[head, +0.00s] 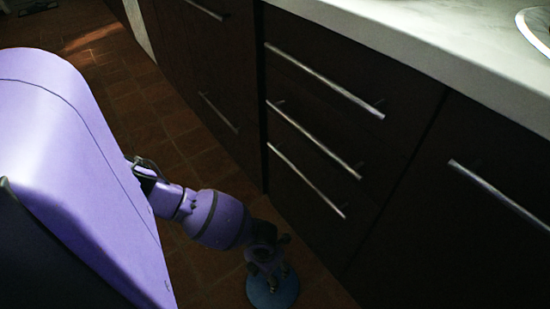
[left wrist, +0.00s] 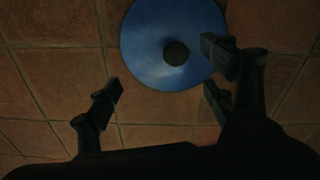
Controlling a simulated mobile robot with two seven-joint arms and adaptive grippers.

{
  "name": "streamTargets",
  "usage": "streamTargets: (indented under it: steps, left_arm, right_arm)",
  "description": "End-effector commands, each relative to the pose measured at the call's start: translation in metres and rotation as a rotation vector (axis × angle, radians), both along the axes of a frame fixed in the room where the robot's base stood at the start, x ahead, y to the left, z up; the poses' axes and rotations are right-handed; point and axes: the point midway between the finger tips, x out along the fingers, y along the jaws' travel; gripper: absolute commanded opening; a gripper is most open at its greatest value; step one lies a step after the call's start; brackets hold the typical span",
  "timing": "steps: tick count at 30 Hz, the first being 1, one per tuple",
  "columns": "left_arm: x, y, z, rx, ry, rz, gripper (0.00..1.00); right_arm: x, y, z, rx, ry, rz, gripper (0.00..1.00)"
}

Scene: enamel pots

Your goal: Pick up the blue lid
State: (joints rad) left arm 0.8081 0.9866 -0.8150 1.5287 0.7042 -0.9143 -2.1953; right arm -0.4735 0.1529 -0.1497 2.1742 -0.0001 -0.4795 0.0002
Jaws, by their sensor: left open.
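The blue lid (head: 272,292) is round and lies on the tiled floor near the bottom of the head view, partly covered by my left gripper (head: 268,272). In the left wrist view the lid (left wrist: 150,62) is at the top, a little right of the middle, with a dark round knob (left wrist: 175,52) facing the camera. My left gripper (left wrist: 160,92) is open and empty, its fingers spread. The right-hand fingers overlap the lid's right edge in the picture; the left finger is over bare tiles. I cannot tell whether any finger touches the lid. My right gripper does not show.
Dark cabinets with drawers (head: 340,130) and long metal handles stand right of the lid, under a pale countertop (head: 430,45). The reddish tiled floor (head: 120,85) is clear toward the back left. A white round-rimmed thing (head: 535,30) is on the counter at the upper right.

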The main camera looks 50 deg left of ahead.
Motion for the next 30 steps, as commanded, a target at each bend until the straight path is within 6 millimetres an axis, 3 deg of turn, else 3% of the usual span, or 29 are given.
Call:
streamTargets:
  steps: [18, 25, 30]
  left_arm:
    - [0.003, -0.001, -0.073, 0.000, 0.001, 0.000, 0.76]
    - [0.003, -0.001, -0.073, -0.001, 0.000, -0.001, 0.76]
    - [0.003, 0.000, -0.073, 0.000, 0.000, -0.001, 0.54]
  right_arm:
    - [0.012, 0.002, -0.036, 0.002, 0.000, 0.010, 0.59]
    - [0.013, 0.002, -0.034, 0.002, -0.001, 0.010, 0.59]
    - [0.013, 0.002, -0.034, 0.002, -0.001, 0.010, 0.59]
